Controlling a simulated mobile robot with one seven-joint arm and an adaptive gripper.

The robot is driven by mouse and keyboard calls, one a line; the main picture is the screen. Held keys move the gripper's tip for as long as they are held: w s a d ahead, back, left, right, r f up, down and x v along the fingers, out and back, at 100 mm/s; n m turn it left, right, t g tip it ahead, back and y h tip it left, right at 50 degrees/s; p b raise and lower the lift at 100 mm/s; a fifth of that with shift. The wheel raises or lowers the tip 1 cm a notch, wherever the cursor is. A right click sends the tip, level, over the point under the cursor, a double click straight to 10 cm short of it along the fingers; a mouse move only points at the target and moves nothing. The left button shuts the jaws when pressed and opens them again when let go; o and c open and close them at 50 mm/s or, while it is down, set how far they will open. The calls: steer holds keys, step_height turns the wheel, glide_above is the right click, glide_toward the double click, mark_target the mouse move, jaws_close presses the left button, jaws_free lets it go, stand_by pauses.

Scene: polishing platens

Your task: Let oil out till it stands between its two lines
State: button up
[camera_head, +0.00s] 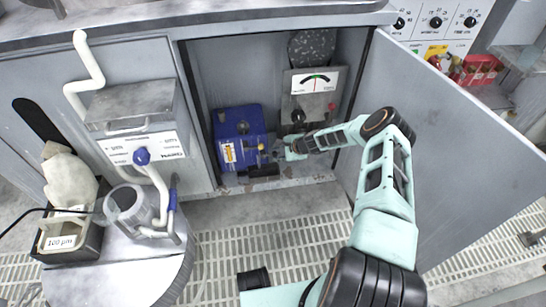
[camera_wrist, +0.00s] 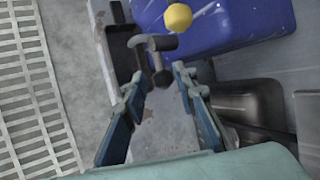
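The blue box-shaped unit (camera_head: 238,122), which looks like the oil-holding pump, stands on the floor of the open cabinet. A yellow knob (camera_wrist: 178,17) sits on the blue unit (camera_wrist: 235,28) in the wrist view. Below it is a dark grey fitting with a crossbar (camera_wrist: 160,45), possibly the drain tap. My gripper (camera_wrist: 158,75) is open, its fingers apart on either side of the space just before this fitting, with nothing between them. In the head view my gripper (camera_head: 272,152) is right of the blue unit's front.
A black tray-like piece (camera_head: 263,170) lies low before the unit. A gauge box (camera_head: 313,82) stands behind my arm. The open cabinet door (camera_head: 445,150) is on the right. A dark rounded body (camera_wrist: 255,105) lies right of my fingers. Floor grating (camera_head: 270,245) is in front.

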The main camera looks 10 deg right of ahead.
mark_target(272, 155)
steer(key=shift+b+x, duration=0.55)
steer(key=shift+x, duration=1.3)
jaws_close()
